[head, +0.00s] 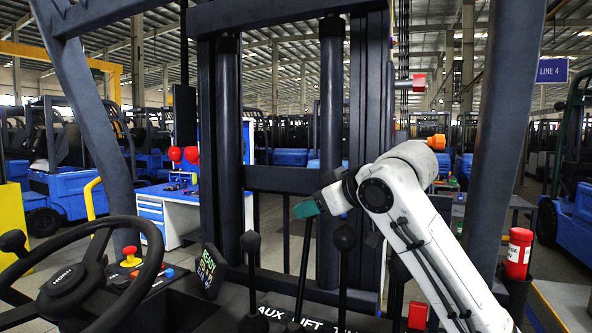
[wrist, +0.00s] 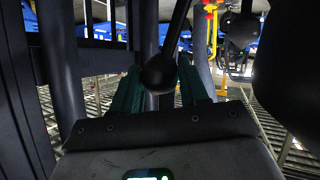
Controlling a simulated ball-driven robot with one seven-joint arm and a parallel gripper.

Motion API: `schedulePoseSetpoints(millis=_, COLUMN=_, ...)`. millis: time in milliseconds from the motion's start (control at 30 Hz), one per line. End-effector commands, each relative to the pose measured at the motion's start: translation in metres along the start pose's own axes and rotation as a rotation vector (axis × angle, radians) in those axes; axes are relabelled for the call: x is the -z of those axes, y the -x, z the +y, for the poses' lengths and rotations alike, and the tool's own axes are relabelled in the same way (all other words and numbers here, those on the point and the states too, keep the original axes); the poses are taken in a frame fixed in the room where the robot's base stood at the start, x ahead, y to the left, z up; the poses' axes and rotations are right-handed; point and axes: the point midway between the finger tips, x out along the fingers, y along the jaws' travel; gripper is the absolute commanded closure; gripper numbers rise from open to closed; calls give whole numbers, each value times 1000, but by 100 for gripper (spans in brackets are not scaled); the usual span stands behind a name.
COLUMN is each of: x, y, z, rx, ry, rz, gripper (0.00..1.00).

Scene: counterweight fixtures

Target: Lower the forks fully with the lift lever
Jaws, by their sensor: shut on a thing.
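The lift lever (head: 301,262) is a thin dark rod rising from the slot by the "LIFT" label on the console, leaning slightly right toward its top. My gripper (head: 308,208), with teal fingers, is at the lever's top and hides its knob in the head view. In the wrist view, the round black knob (wrist: 160,73) sits between the two teal fingers, which are shut on it, and its rod runs upward. The dark mast (head: 328,130) stands ahead, with its crossbar behind my gripper. The forks themselves are not visible in either view.
A lever with a black knob (head: 250,243) stands to the left by "AUX"; another black-knobbed lever (head: 344,238) stands close on the right. The steering wheel (head: 75,275) fills the lower left. A lit display (head: 208,267) is beside the levers. A red canister (head: 518,254) stands at right.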

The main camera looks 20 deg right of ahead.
Motion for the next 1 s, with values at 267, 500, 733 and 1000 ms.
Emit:
schedulePoseSetpoints(millis=267, x=3, y=4, z=5, rx=-11, ry=-1, rz=8, gripper=73)
schedulePoseSetpoints(millis=500, x=6, y=11, z=-11, rx=-8, ry=1, rz=10, gripper=74)
schedulePoseSetpoints(millis=733, x=9, y=25, z=-42, rx=-6, ry=-1, rz=6, gripper=74)
schedulePoseSetpoints(millis=1000, x=13, y=38, z=-71, rx=-4, ry=-1, rz=3, gripper=74)
